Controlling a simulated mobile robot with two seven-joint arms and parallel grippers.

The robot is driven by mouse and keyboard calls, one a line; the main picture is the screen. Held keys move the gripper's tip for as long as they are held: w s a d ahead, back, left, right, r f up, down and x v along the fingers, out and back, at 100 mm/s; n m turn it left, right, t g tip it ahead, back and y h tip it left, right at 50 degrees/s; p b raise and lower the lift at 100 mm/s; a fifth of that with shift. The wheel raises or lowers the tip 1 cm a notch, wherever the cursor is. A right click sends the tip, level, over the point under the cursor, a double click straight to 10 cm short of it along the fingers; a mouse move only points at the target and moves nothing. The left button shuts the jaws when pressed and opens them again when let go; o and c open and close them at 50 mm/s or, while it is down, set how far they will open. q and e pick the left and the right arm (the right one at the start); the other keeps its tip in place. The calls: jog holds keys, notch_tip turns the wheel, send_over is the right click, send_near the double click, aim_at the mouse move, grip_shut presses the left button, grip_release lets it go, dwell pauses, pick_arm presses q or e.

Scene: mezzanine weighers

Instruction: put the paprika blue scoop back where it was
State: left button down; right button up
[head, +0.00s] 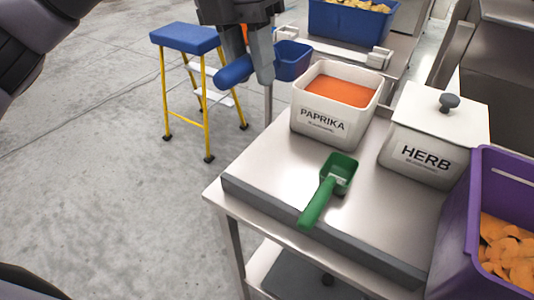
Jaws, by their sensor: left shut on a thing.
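My left gripper (248,72) is shut on the blue scoop (235,70), held in the air left of and higher in the picture than the paprika tub. The scoop's handle points left and its bowl (293,60) points right; a finger hides part of it between. The white paprika tub (318,124) stands open on the steel table, with orange powder (342,90) inside. A green scoop (328,188) lies on the table in front of it, handle toward the near edge. My right gripper is not in view.
A lidded white herb tub (425,160) stands right of the paprika tub. A purple crate (460,225) of orange-brown pieces is at the right edge. A blue crate (350,25) is behind. A blue-topped stool (186,38) stands left on open floor. The table's left part is bare.

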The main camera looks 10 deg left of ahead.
pick_arm(q)
jog(key=shift+f, duration=0.1)
jog(key=a+x, duration=0.1)
jog(key=x, duration=0.5)
jog(key=w+a+b+x, duration=0.1)
jog(key=x, duration=0.6)
jog(key=a+x, duration=0.1)
jog(key=x, duration=0.5)
jog(key=shift+w+a+f, duration=0.15)
jog(key=shift+a+f, duration=0.2)
jog(key=shift+f, duration=0.2)
jog(key=shift+f+b, duration=0.2)
jog(key=shift+b, duration=0.2)
jog(key=c, duration=0.8)
grip_release()
jog(key=shift+r, duration=0.25)
jog(key=p+v, duration=0.1)
jog(key=v, duration=1)
jog(key=shift+r, duration=0.4)
